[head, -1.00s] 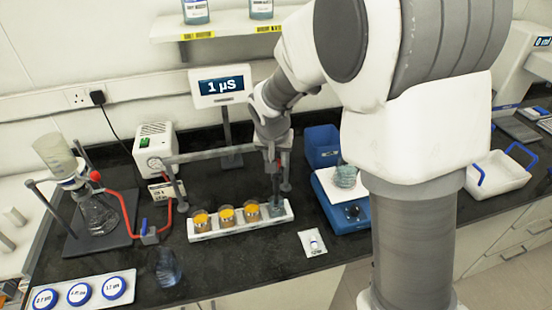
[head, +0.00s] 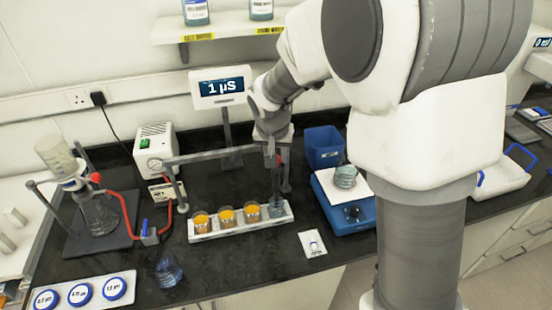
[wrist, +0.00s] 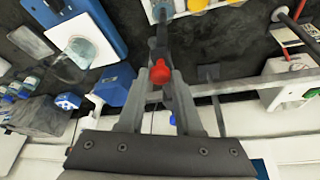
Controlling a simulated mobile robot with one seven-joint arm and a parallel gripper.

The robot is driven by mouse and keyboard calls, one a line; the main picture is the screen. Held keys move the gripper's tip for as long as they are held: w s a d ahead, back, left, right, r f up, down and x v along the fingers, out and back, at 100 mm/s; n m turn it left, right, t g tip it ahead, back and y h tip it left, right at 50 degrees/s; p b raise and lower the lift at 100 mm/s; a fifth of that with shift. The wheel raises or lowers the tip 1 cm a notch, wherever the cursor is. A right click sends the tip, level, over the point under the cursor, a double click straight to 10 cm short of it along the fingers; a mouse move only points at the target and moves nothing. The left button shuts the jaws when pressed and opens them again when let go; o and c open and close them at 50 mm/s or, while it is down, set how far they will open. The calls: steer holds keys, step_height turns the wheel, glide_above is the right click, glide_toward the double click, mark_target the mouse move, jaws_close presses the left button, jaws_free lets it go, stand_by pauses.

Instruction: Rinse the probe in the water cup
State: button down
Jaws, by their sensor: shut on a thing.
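My gripper (head: 272,152) is shut on the probe (head: 275,182), a thin grey upright rod. The probe's red part shows between the fingers (wrist: 163,85) in the wrist view. The probe hangs at the clear water cup (head: 277,209), at the right end of the white rack. Its lower end lines up with the cup; I cannot tell whether the tip is inside the water. In the wrist view the cup (wrist: 162,10) is partly cut off at the top edge. The meter (head: 222,86) on its stand reads 1 µS.
Three cups of orange liquid (head: 227,215) stand in the rack (head: 240,228) left of the water cup. A grey bar and post (head: 210,155) stand close to my gripper. A blue balance (head: 350,212) bearing a glass vessel and a blue bin (head: 323,148) are to the right.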

step_height(320, 180, up, 4)
steer(key=shift+r+p, duration=0.25)
steer(key=shift+p, duration=0.1)
steer(key=shift+w, duration=0.1)
steer(key=c, duration=0.7)
jaws_free()
steer(key=shift+r, duration=0.1)
steer(key=shift+o, duration=0.6)
steer(key=b+v, duration=0.1)
steer(key=v, duration=1.6)
steer(key=shift+s, duration=0.2)
steer(key=shift+r, duration=0.1)
